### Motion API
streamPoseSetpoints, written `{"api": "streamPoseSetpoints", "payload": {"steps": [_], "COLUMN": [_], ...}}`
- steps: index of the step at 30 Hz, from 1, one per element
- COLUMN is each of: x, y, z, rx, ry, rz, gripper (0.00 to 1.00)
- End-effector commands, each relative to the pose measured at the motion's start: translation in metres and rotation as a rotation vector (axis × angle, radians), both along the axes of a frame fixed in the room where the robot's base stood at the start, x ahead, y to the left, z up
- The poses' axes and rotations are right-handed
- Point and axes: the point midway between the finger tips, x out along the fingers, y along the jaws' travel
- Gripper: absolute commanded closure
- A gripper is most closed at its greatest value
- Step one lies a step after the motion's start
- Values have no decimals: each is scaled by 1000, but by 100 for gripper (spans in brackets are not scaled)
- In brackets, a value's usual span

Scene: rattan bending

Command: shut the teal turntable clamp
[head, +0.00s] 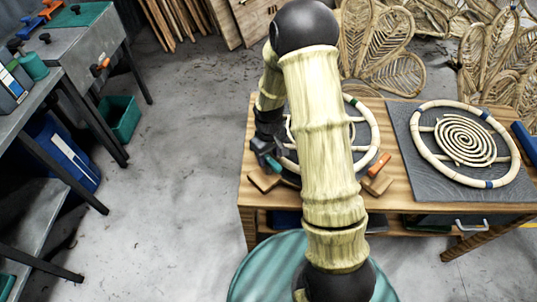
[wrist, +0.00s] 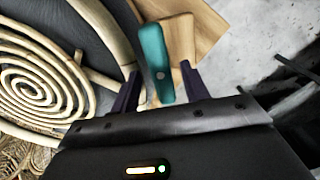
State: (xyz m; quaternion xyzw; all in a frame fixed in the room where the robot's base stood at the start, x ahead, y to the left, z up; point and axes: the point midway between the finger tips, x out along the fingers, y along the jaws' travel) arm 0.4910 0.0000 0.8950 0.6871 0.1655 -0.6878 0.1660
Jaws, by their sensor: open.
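The teal clamp (wrist: 153,58) shows in the wrist view as a teal handle with a round pale pin, beside a wooden block (wrist: 197,30). My gripper (wrist: 160,69) is open, with one dark finger on each side of the handle's lower end. I cannot tell whether the fingers touch it. In the head view a small piece of the teal clamp (head: 273,163) shows just below my gripper (head: 266,150). The rattan ring (head: 372,118) around the turntable is partly hidden by my arm. In the wrist view a pale spiral (wrist: 42,85) lies left of the clamp.
An orange clamp (head: 378,165) is on the right side of the same work. A second rattan ring (head: 423,152) with a spiral lies on a dark board to the right. The wooden table's (head: 252,195) left edge is close to my gripper, with open floor beyond it.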

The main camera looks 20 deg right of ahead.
Motion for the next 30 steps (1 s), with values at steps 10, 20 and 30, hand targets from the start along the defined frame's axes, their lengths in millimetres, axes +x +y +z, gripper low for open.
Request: {"api": "streamPoseSetpoints", "payload": {"steps": [10, 20, 30], "x": [0, 0, 0], "y": [0, 0, 0], "z": [-4, -3, -3], "rx": [0, 0, 0], "ry": [-1, -1, -1], "rz": [0, -1, -62], "gripper": [58, 99, 99]}}
